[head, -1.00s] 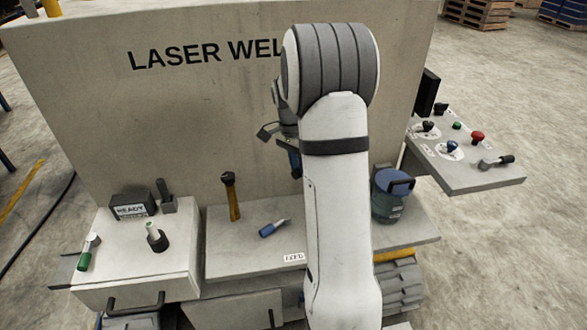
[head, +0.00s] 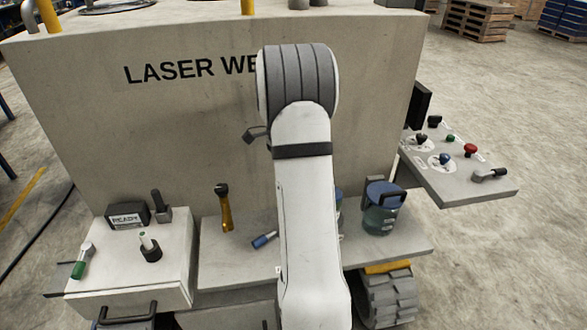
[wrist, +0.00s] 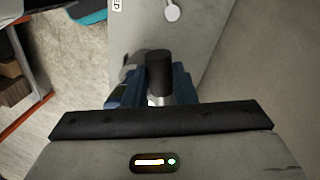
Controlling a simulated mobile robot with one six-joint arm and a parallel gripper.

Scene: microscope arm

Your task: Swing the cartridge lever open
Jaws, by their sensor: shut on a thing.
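In the wrist view my gripper (wrist: 160,88) has its blue fingers shut on a short black cylindrical grip (wrist: 159,66). It looks like a lever's handle, but the rest of the lever is hidden by the fingers and gripper body. Light metal shows just below the grip. A grey surface (wrist: 208,25) lies beyond, with a white round piece (wrist: 172,12) and part of a label. In the head view my white arm hides my gripper and whatever it holds.
In the head view a blue-lidded canister (head: 380,215) stands right of my arm. A yellow-handled torch (head: 225,208) and a blue-handled tool (head: 264,240) are on the middle shelf. A control panel (head: 455,190) juts out at right. The tall welder panel (head: 180,130) stands behind.

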